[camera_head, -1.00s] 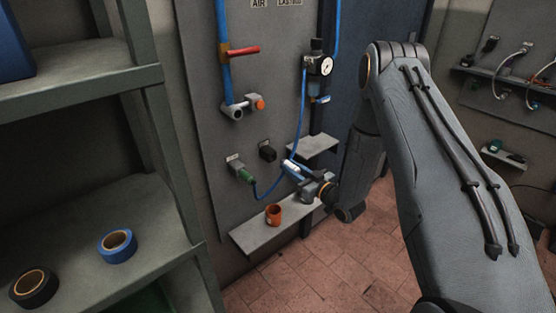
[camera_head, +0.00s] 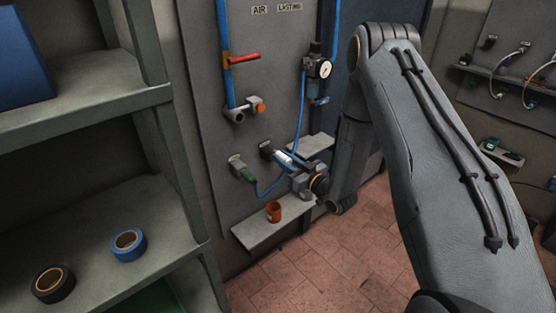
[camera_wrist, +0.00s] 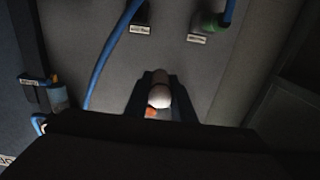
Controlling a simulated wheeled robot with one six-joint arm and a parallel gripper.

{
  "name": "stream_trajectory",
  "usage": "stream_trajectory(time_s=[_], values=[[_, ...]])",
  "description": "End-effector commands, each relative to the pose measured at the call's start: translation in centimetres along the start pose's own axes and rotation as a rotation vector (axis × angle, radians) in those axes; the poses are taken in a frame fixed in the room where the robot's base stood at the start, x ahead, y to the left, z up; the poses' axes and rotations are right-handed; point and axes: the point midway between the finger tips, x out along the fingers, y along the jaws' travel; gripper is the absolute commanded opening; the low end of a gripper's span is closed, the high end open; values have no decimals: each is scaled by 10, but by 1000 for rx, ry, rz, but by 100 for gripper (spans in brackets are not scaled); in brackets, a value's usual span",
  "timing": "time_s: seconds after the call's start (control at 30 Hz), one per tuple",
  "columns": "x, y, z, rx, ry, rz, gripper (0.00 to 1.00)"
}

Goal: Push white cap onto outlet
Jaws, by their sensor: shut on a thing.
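The white cap (camera_wrist: 159,97) sits between the two dark fingers of my gripper (camera_wrist: 157,90) in the wrist view. In the head view, my gripper (camera_head: 287,160) is shut on the cap, a small white piece (camera_head: 283,156) at its tip. A grey pipe outlet (camera_head: 237,115) with an orange end (camera_head: 258,105) sticks out of the wall panel, above and left of the gripper. The cap appears apart from it. A bit of orange (camera_wrist: 150,112) shows just below the cap in the wrist view; I cannot tell what it is.
A black socket (camera_head: 266,148) and a green connector (camera_head: 247,174) with a blue hose (camera_head: 270,193) sit close to the gripper. A regulator (camera_head: 318,68) is above right. An orange-brown cup (camera_head: 273,211) stands on a ledge (camera_head: 262,234) below. Grey shelving (camera_head: 80,205) fills the left.

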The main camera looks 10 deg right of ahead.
Motion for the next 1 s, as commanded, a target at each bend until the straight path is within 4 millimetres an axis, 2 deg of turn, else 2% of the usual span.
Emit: stream_trajectory(time_s=[1.0], values=[[0,-40,-65,-1,1,-1,0]])
